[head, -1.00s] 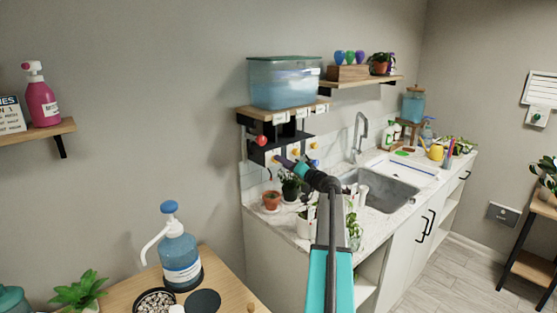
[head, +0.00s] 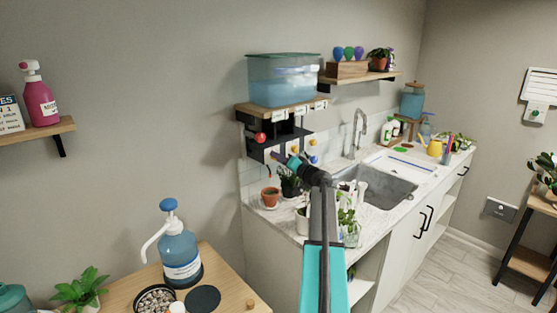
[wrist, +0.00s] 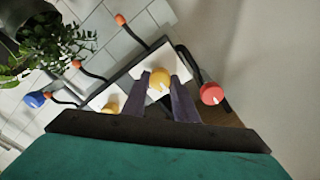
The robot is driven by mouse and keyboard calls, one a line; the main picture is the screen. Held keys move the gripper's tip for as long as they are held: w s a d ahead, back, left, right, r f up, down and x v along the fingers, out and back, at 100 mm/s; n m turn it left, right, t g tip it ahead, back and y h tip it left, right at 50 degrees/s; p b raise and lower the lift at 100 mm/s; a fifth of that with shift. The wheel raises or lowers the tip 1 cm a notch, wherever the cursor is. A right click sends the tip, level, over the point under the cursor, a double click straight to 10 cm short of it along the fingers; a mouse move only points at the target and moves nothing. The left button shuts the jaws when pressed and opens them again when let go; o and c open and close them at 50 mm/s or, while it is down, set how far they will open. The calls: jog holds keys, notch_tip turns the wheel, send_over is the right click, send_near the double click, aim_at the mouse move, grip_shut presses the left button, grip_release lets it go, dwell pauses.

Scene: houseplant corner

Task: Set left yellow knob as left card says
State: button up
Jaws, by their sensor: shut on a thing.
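My gripper (wrist: 161,77) has its two purple fingers on either side of a yellow knob (wrist: 158,85), shut on it. The knob has a small white mark, and a white plate (wrist: 145,68) is behind it. A red knob (wrist: 212,93) is just right of it in the wrist view. A second yellow knob (wrist: 110,106) is to its left. In the head view my gripper (head: 280,158) reaches the black valve rack below the water tank, and its fingers hide the held knob. White cards (head: 279,115) hang on the shelf edge above; their marks are too small to read.
A blue knob (wrist: 36,99) and black hoses with orange ends are at left in the wrist view, near a leafy plant (wrist: 45,45). In the head view, the water tank (head: 283,82) stands above the rack; potted plants and a sink (head: 378,187) are on the counter below.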

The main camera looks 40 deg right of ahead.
jog(key=shift+m+b, duration=0.3)
jog(key=shift+b, duration=0.1)
jog(key=shift+m+b, duration=1.4)
jog(key=shift+m, duration=2.1)
jog(key=o, duration=1.1)
jog(key=shift+c, duration=0.2)
